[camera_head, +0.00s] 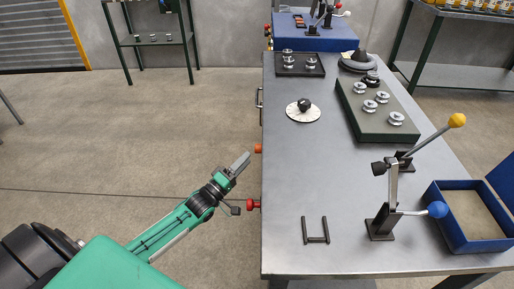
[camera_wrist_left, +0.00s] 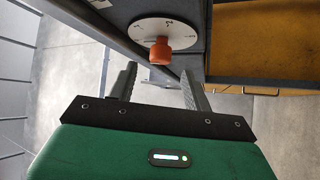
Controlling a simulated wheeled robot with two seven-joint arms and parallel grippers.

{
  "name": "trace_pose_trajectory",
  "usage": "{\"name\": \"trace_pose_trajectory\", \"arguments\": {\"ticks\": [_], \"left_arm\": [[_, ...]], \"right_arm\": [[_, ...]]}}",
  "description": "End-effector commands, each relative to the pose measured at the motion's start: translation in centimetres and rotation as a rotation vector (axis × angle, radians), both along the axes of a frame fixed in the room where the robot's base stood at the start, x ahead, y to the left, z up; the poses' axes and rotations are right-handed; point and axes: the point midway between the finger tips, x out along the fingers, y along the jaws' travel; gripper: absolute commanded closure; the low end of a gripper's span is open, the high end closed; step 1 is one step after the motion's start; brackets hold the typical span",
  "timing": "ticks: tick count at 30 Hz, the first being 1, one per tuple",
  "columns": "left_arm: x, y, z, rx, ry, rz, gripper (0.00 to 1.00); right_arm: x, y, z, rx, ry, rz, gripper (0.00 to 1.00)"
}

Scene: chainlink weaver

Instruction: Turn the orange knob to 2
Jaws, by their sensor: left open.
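The orange knob (camera_head: 258,148) sticks out from the left side of the metal table. In the left wrist view the knob (camera_wrist_left: 160,51) sits at the centre of a white round dial (camera_wrist_left: 145,31) with small dark marks. The marks are too small to read surely, and I cannot tell where the knob points. My left gripper (camera_head: 240,163) is open and empty, just left of the knob in the head view. In the left wrist view its two fingers (camera_wrist_left: 157,80) stand apart below the knob, not touching it. My right gripper is not in view.
A red knob (camera_head: 253,204) sticks out from the same table side, nearer me. The metal table (camera_head: 320,170) holds a black knob on a white dial (camera_head: 303,112), toggle levers (camera_head: 385,200) and a blue bin (camera_head: 468,215).

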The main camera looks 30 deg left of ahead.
Motion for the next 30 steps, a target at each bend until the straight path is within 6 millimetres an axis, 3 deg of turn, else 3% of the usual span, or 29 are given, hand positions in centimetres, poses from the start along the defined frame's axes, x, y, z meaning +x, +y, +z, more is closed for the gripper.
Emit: {"name": "trace_pose_trajectory", "arguments": {"ticks": [10,24,25,30], "left_arm": [[4.7,-1.5,1.7,0.000,0.000,0.000,0.50],[5.8,-1.9,2.0,0.002,0.002,0.000,0.50],[5.8,-1.9,2.0,0.002,0.002,0.000,0.52],[5.8,-1.9,2.0,0.001,0.002,0.001,0.85]], "right_arm": [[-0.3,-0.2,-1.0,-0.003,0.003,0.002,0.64],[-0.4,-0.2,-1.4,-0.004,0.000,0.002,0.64],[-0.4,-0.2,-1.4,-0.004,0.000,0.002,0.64],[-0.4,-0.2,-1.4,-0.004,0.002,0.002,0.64]]}}
